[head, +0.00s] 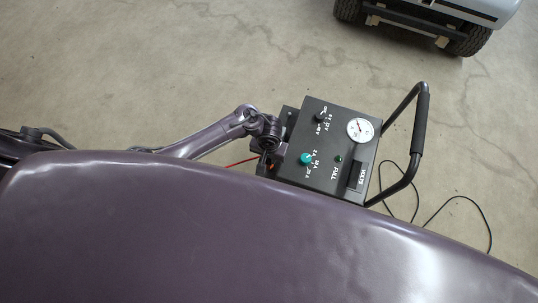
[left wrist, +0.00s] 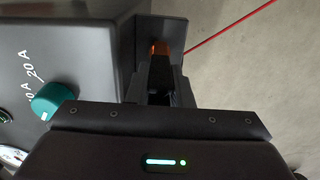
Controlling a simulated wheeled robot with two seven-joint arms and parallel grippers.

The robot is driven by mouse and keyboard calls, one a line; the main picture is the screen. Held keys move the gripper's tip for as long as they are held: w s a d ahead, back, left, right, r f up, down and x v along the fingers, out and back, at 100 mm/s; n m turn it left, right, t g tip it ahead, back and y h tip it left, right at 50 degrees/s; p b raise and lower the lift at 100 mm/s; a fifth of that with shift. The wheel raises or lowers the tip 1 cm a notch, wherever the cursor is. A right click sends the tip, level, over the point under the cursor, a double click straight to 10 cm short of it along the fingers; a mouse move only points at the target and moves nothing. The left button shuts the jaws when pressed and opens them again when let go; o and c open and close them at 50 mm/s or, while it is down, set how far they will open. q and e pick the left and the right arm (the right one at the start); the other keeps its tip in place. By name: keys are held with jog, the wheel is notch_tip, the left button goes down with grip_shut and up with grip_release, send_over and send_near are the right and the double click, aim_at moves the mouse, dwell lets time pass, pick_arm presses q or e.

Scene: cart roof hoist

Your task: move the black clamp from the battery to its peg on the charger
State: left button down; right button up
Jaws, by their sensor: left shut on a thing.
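The charger (head: 325,150) is a dark box with a teal knob, a round dial and white lettering. Its side and teal knob (left wrist: 54,100) show at the left of the left wrist view. My left gripper (head: 268,152) is beside the charger's left side, shut on the black clamp (left wrist: 160,72), which is mostly hidden between the fingers. A copper-coloured piece (left wrist: 160,48) shows just beyond the fingers, against a dark bracket on the charger's side. I cannot tell whether the clamp touches the peg there. The battery and my right gripper are not in view.
A red cable (left wrist: 230,27) runs off from beside the bracket. The charger has a black tube handle (head: 422,125) on its right, and a black cord (head: 455,200) lies on the floor. A vehicle (head: 430,22) stands at the top right. Concrete floor is open around.

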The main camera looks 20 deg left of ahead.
pick_arm(q)
jog(key=shift+f+b, duration=0.45)
jog(key=shift+f, duration=0.35)
jog(key=c, duration=1.2)
grip_release()
notch_tip(320, 180, up, 7)
jog(key=shift+f+p, duration=0.15)
jog(key=shift+p, duration=0.85)
jog(key=shift+r, duration=0.6)
